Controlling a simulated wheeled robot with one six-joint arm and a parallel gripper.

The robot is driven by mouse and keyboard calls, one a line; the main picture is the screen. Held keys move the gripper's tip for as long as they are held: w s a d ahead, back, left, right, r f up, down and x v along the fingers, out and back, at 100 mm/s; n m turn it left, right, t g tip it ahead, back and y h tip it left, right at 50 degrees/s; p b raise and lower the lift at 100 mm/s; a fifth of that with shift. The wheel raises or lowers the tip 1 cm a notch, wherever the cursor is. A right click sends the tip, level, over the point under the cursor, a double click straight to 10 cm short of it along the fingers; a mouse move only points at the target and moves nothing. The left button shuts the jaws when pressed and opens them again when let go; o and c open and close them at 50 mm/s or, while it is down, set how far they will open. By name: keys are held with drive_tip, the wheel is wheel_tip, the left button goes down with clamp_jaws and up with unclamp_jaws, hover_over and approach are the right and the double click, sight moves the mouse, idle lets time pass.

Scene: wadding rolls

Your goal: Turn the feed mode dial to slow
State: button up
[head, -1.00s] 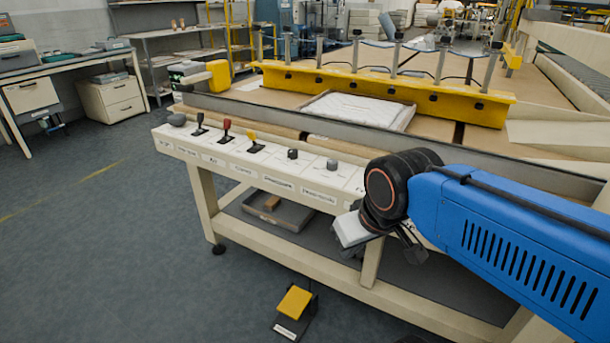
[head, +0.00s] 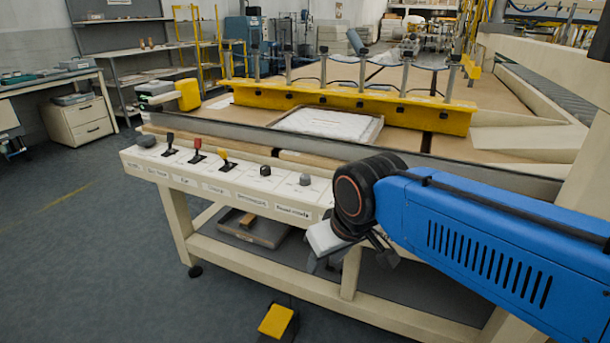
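A white control strip (head: 225,186) runs along the front of the workbench. Its rightmost control is a small grey knob (head: 305,179), with a dark knob (head: 265,171) to its left. My wrist hides part of the strip's right end.
A yellow pedal (head: 276,320) lies on the floor below. The floor at left is clear.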

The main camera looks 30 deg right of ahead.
drive_tip(key=w+d+r+m, duration=0.1)
drive_tip(key=w+r, duration=0.3)
drive_tip(key=r, duration=0.1)
drive_tip(key=w+d+r+m+g, duration=0.1)
drive_tip(key=w+r, duration=0.3)
drive_tip(key=r, duration=0.1)
drive_tip(key=w+d+r+m+g, duration=0.1)
drive_tip(key=w+r, duration=0.3)
drive_tip(key=r, duration=0.1)
drive_tip(key=shift+w+d, duration=0.15)
drive_tip(key=shift+d, duration=0.05)
wheel_tip(320, 180, up, 10)
drive_tip(key=f+m+g, duration=0.1)
drive_tip(key=m+g, duration=0.2)
hover_over(305, 176)
wheel_tip(305, 176, down, 17)
drive_tip(key=shift+r, duration=0.1)
drive_tip(key=c, duration=1)
